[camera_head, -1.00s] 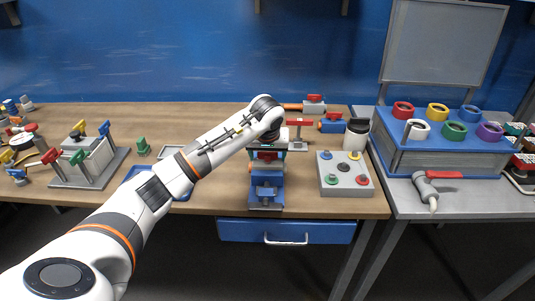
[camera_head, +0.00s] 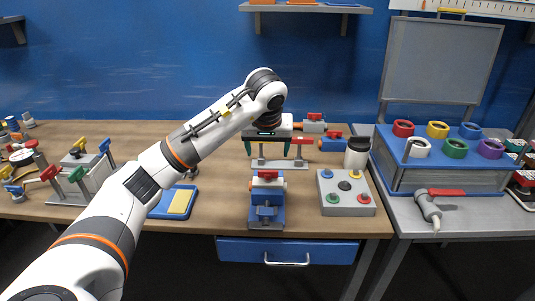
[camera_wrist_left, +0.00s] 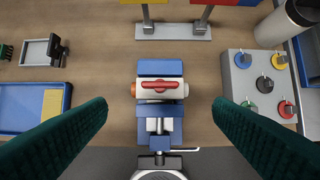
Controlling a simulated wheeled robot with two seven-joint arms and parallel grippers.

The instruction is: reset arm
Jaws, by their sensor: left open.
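My left gripper (camera_head: 273,148) is over the middle of the wooden workbench in the head view. In the left wrist view its two green fingers (camera_wrist_left: 158,130) are wide apart with nothing between them. Below them is a blue stand (camera_wrist_left: 160,68) holding a white valve body (camera_wrist_left: 150,89) with a red handle. The same stand shows in the head view (camera_head: 266,215), just in front of and below the gripper. My right gripper does not show.
A blue tray (camera_head: 158,208) lies left. A blue rack with coloured rings (camera_head: 455,178) and a red-handled tool (camera_head: 428,211) are on the right table. A clamp block (camera_head: 95,175) stands farther left.

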